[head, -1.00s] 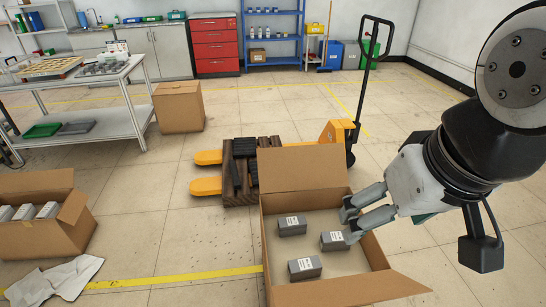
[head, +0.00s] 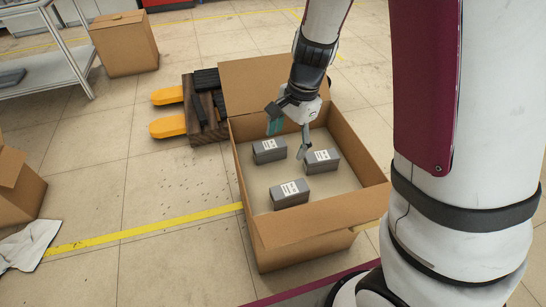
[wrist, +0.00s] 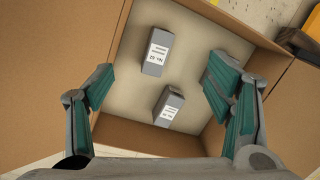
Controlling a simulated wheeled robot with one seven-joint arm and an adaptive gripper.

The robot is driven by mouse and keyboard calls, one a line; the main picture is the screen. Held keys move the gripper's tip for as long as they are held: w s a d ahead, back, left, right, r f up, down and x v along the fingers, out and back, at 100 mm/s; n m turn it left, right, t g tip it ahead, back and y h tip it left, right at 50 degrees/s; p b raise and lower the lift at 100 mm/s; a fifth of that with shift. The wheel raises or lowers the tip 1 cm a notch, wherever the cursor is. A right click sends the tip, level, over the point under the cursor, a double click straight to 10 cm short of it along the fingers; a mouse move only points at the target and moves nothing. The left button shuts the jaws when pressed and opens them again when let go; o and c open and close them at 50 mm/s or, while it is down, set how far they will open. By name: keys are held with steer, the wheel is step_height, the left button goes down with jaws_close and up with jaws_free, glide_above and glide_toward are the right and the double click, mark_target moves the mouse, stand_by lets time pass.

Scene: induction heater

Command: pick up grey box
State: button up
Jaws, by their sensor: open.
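Three grey boxes with white labels lie apart on the floor of an open cardboard carton: one at the back left (head: 268,152), one at the right (head: 321,161) and one at the front (head: 290,194). My gripper (head: 288,140) is open and empty, pointing down over the back part of the carton, above the back-left and right boxes. In the wrist view, my gripper's green-padded fingers (wrist: 160,82) stand wide apart. Two grey boxes, an upper one (wrist: 158,51) and a lower one (wrist: 169,106), show between them, farther down. The third is not visible there.
The carton (head: 305,230) has tall walls around the boxes and a raised back flap. A pallet jack's yellow forks (head: 168,125) and dark wooden pallet (head: 202,125) lie behind left. Another carton (head: 125,43) and a white cloth (head: 28,243) are at the left. Floor between is clear.

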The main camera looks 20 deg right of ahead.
steer(key=w+d+f+m+h+b, duration=0.1)
steer(key=w+d+f+m+b, duration=0.1)
steer(key=f, duration=0.6)
steer(key=w+d+f+m+h+b, duration=0.1)
steer(key=w+f+m+b, duration=0.15)
steer(key=f, duration=0.45)
steer(key=b, duration=0.4)
glide_above(290, 189)
steer(key=shift+n+g, duration=0.3)
steer(key=shift+n, duration=0.15)
step_height(290, 189, down, 8)
steer(key=shift+s, duration=0.1)
steer(key=shift+w+f+b, duration=0.2)
steer(key=shift+f+b, duration=1.45)
steer(key=shift+f, duration=1.4)
steer(key=c, duration=1.6)
